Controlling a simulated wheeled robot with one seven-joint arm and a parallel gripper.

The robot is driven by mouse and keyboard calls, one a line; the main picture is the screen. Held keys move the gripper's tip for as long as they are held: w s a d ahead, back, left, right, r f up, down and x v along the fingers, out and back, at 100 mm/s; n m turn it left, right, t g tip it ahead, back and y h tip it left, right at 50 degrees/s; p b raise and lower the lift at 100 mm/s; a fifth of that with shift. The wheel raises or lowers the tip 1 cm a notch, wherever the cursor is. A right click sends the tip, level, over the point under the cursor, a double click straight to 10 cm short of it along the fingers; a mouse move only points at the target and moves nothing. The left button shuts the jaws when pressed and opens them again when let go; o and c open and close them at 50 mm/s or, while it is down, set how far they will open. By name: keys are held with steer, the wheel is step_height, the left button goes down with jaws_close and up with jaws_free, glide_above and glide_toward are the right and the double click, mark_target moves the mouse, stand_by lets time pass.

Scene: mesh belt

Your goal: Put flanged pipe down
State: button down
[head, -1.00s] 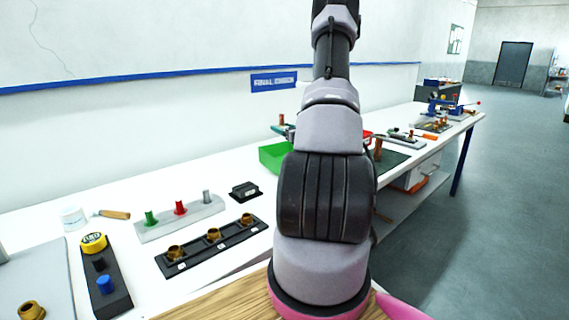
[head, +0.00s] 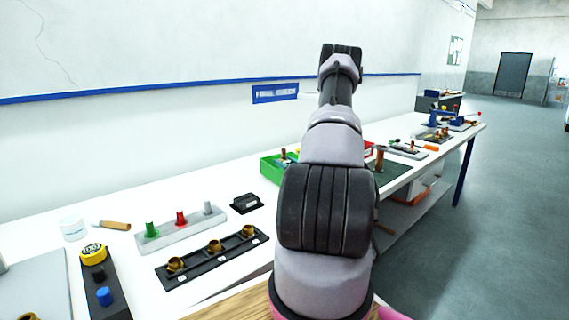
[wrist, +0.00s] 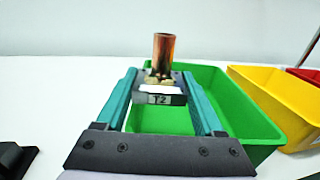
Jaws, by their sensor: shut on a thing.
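The flanged pipe (wrist: 163,52) is a copper tube standing upright on a lumpy brass flange. It rises from a dark block labelled T2 (wrist: 172,99), between the tips of my teal-fingered gripper (wrist: 160,86). My gripper is shut on this piece; the exact contact is hard to see. In the wrist view the piece shows over the green bin (wrist: 237,105). In the head view a small copper pipe (head: 284,154) shows at the green bin (head: 268,174), and my arm hides most of the gripper.
A yellow bin (wrist: 275,100) and a red bin (wrist: 308,75) stand right of the green one. Another copper pipe (head: 380,158) stands on a dark green mat. A black rack with brass fittings (head: 180,272) and a grey rack with coloured pegs (head: 170,228) lie left.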

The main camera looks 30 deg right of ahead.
steer(key=shift+f, duration=0.1)
steer(key=shift+f, duration=0.45)
jaws_free()
